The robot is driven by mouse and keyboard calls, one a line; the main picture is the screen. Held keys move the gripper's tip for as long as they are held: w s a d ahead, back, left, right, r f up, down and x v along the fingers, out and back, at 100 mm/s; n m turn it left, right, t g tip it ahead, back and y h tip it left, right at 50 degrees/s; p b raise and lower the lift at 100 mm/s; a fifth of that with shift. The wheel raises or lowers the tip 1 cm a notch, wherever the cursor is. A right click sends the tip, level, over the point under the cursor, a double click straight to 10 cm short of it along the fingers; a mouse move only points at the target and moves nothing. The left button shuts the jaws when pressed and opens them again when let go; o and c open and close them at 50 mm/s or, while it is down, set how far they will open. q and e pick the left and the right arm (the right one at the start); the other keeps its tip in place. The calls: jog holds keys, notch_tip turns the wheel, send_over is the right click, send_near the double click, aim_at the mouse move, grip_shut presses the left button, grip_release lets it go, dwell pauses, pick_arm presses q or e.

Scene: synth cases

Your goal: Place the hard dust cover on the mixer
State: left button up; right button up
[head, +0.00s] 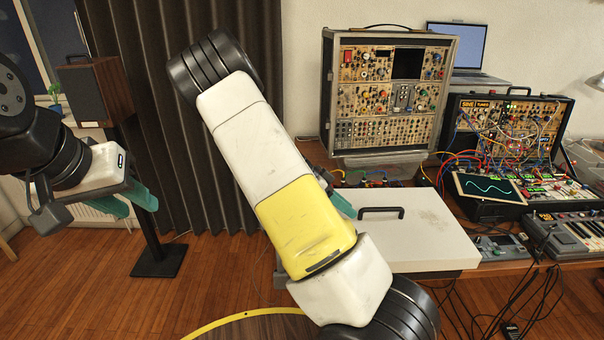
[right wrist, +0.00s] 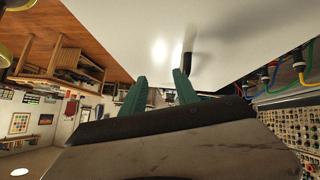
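The hard dust cover appears to be the flat white lid (head: 425,235) with a black handle (head: 382,212), on the front of the table. It also fills the top of the right wrist view (right wrist: 130,25), with its handle (right wrist: 189,50). I cannot clearly pick out the mixer; whether it lies under the lid is hidden. My right gripper (head: 342,204) is mostly behind my arm, left of the handle. In the right wrist view its teal fingers (right wrist: 158,82) are apart, with the handle beyond the right fingertip. My left gripper (head: 128,202) is open and empty, away from the table.
A large modular synth case (head: 390,90) stands behind the lid, with patch cables (head: 370,177) between. Right are a second synth case (head: 510,130), a small scope screen (head: 489,188), a small grey device (head: 500,246) and a keyboard (head: 575,232). A speaker (head: 95,92) stands left.

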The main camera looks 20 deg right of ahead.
jog(key=s+a+r+n+t+y, duration=0.5)
jog(key=s+a+r+n, duration=0.3)
jog(key=r, duration=0.3)
jog(key=s+a+r+n+t+y, duration=0.5)
jog(key=s+a+r+n, duration=0.3)
jog(key=r+n, duration=0.3)
jog(key=shift+s+r+y, duration=0.5)
jog(key=shift+s+y, duration=0.15)
jog(key=shift+y, duration=0.05)
jog(key=shift+a, duration=0.1)
